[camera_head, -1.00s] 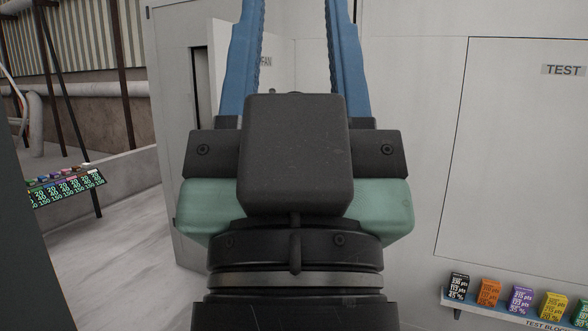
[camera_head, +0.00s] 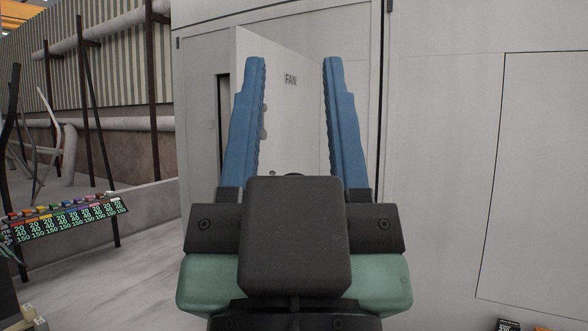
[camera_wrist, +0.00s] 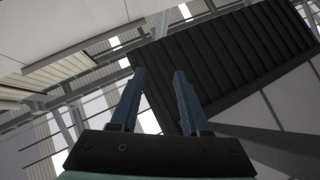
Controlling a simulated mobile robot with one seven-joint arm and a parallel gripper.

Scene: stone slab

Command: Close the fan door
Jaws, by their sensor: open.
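The fan door (camera_head: 300,115) is a white panel marked "FAN" in the head view. It stands open at an angle in front of the pale wall, with a dark narrow opening to its left. A small handle or latch shows at its left part, partly behind a finger. My gripper (camera_head: 294,125) has two blue fingers spread wide apart with nothing between them. It appears in front of the door in the picture; I cannot tell how far away the door is. The door's lower part is hidden behind my gripper. The wrist view shows the open fingers (camera_wrist: 160,100) against the ceiling structure.
A rack of coloured blocks (camera_head: 65,215) with number labels stands at the left. A low grey wall (camera_head: 145,205) runs behind it. A flat pale wall panel (camera_head: 540,180) fills the right. Bare floor (camera_head: 145,265) lies at the lower left.

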